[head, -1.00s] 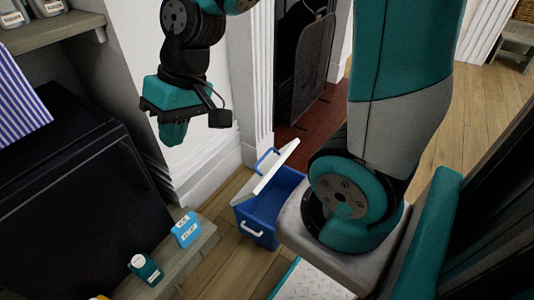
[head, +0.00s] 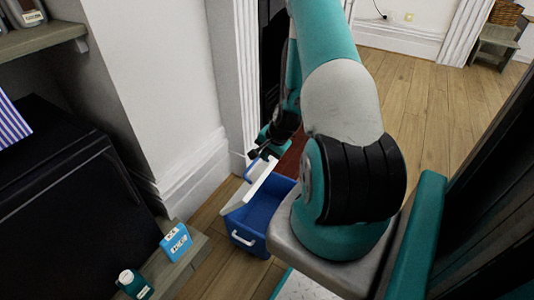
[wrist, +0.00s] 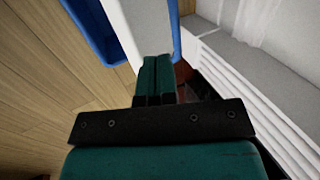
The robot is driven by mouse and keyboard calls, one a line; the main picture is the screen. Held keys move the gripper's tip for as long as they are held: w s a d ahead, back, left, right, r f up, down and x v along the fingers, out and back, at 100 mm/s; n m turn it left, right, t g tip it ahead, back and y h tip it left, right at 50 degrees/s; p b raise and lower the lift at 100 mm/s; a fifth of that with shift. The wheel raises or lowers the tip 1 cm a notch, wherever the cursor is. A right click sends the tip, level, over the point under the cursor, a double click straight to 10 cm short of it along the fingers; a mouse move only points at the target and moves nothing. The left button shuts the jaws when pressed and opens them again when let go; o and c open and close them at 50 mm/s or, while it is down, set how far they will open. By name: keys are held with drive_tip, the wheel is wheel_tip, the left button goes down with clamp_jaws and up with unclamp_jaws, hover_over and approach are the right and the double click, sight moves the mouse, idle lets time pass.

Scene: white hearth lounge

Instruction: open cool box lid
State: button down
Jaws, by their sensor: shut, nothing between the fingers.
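The cool box is a blue tub (head: 245,234) with a white front handle, standing on the floor in the head view. Its white lid (head: 250,190) stands open at a tilt, raised over the left side, with the blue inside visible. A blue bail handle (head: 252,168) shows behind the lid. My gripper (head: 262,152) is by the lid's far upper end; contact is unclear there. In the wrist view my gripper (wrist: 155,62) has its teal fingers together and empty, in front of the pale lid (wrist: 138,28). The blue tub (wrist: 95,30) shows upper left.
A white wall and skirting (head: 195,165) lie close behind the box. Wooden floor (head: 440,110) is open at upper right.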

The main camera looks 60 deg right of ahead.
sight(260, 173)
drive_tip(key=b+x, duration=0.1)
drive_tip(key=x, duration=0.5)
drive_tip(key=shift+b, duration=0.35)
drive_tip(key=shift+w+r, duration=0.15)
drive_tip(key=shift+r, duration=0.1)
drive_tip(key=w+r+p, duration=0.1)
drive_tip(key=w+p, duration=0.2)
drive_tip(key=w, duration=0.3)
drive_tip(key=shift+a+r, duration=0.15)
drive_tip(key=shift+a, duration=0.1)
drive_tip(key=shift+a, duration=0.1)
drive_tip(key=shift+r, duration=0.15)
